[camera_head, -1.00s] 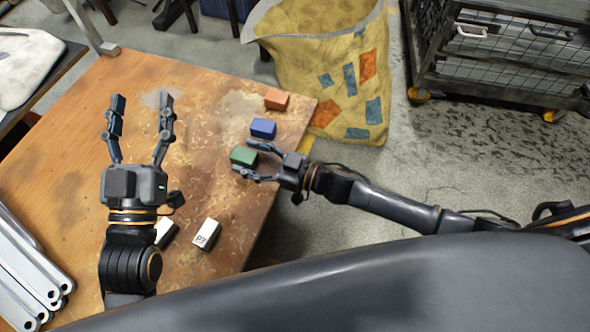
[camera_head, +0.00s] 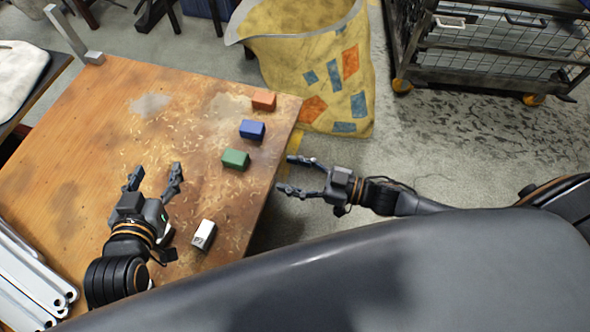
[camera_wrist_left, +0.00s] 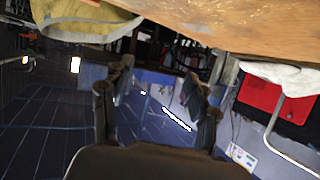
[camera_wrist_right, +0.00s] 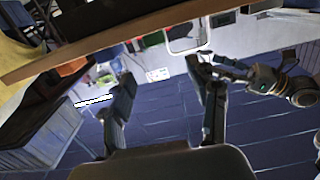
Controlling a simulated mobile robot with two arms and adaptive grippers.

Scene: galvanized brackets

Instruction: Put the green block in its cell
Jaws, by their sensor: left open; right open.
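The green block (camera_head: 235,159) sits on the wooden table, near its right edge, in line with a blue block (camera_head: 252,130) and an orange block (camera_head: 264,101). My right gripper (camera_head: 288,175) is open and empty, to the right of the green block and past the table's edge, apart from it. My left gripper (camera_head: 154,176) is open and empty over the table, left of the green block. I cannot make out a marked cell in the head view. Neither wrist view clearly shows the green block.
A white block with a dark marking (camera_head: 204,235) lies near my left gripper. Galvanized brackets (camera_head: 30,275) lie at the table's lower left. A yellow patched bag (camera_head: 335,85) stands beyond the table's right corner, with a wire cage cart (camera_head: 490,75) further right.

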